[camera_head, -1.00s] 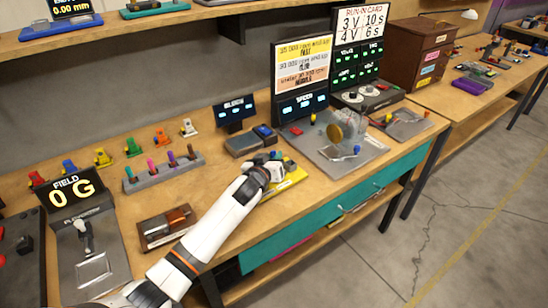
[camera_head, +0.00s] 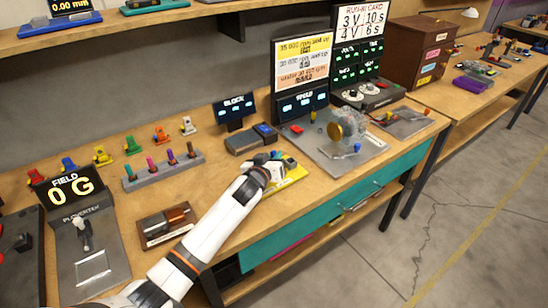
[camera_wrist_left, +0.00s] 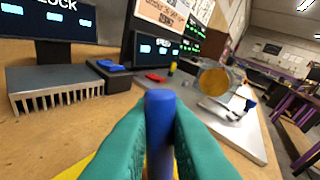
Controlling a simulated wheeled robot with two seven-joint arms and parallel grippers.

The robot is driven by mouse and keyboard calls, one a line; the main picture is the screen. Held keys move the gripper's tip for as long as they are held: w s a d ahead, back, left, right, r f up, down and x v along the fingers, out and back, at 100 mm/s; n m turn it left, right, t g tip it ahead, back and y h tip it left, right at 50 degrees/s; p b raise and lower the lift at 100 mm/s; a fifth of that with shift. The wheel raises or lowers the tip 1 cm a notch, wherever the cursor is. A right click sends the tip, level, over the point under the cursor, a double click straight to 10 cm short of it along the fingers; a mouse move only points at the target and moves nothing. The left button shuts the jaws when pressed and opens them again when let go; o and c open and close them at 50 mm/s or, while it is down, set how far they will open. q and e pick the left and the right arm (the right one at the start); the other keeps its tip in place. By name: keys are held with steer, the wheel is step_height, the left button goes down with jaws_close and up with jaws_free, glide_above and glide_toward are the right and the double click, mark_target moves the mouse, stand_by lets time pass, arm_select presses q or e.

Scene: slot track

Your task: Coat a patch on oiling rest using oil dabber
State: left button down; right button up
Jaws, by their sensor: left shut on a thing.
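My left gripper (camera_head: 274,161) reaches over a yellow plate (camera_head: 291,178) near the bench's front edge. In the left wrist view its teal fingers (camera_wrist_left: 160,145) are shut on an upright blue rod-like handle (camera_wrist_left: 160,112), which looks like the oil dabber. The handle's lower end is hidden between the fingers. The yellow plate also shows below the fingers at the lower left of that view (camera_wrist_left: 78,172). I cannot tell for sure which part is the oiling rest, as my gripper covers much of the plate. My right gripper is not in view.
A grey plate (camera_head: 366,152) with a brass disc (camera_head: 335,131) and a clear wheel stands to the right. A finned grey block (camera_head: 241,144) and a display (camera_head: 234,109) stand behind my gripper. A wood block (camera_head: 166,225) lies left of my arm.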

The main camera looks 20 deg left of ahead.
mark_target(274, 152)
arm_select(q)
step_height(274, 152, up, 7)
steer(key=p, duration=0.7)
stand_by(0.3)
stand_by(0.6)
